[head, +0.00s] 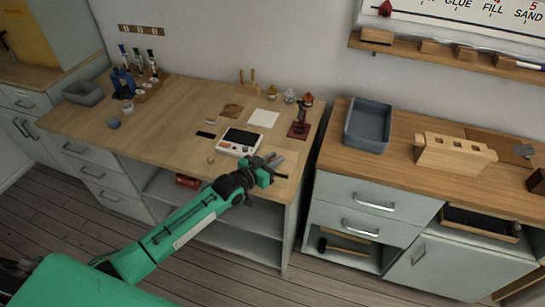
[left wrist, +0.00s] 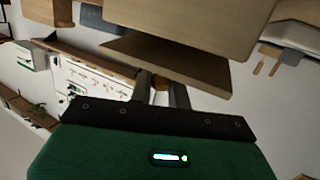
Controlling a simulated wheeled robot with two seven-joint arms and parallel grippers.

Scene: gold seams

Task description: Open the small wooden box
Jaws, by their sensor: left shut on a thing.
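My left gripper (head: 275,166) is over the front right corner of the left workbench. In the left wrist view its two fingers (left wrist: 161,91) stand a little apart and reach to a brown wooden panel (left wrist: 165,62), with a large pale wooden surface (left wrist: 200,15) close above it in the picture. I take the brown panel for part of the small wooden box. I cannot tell whether it is the lid or the body. In the head view the gripper hides what it holds. My right gripper is out of view.
The left workbench (head: 180,130) carries a white device (head: 240,141), a white sheet (head: 264,118) and a dark red stand (head: 300,124) near the gripper. A gap separates it from the right bench, with a grey tray (head: 368,125) and a notched wooden stand (head: 453,155).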

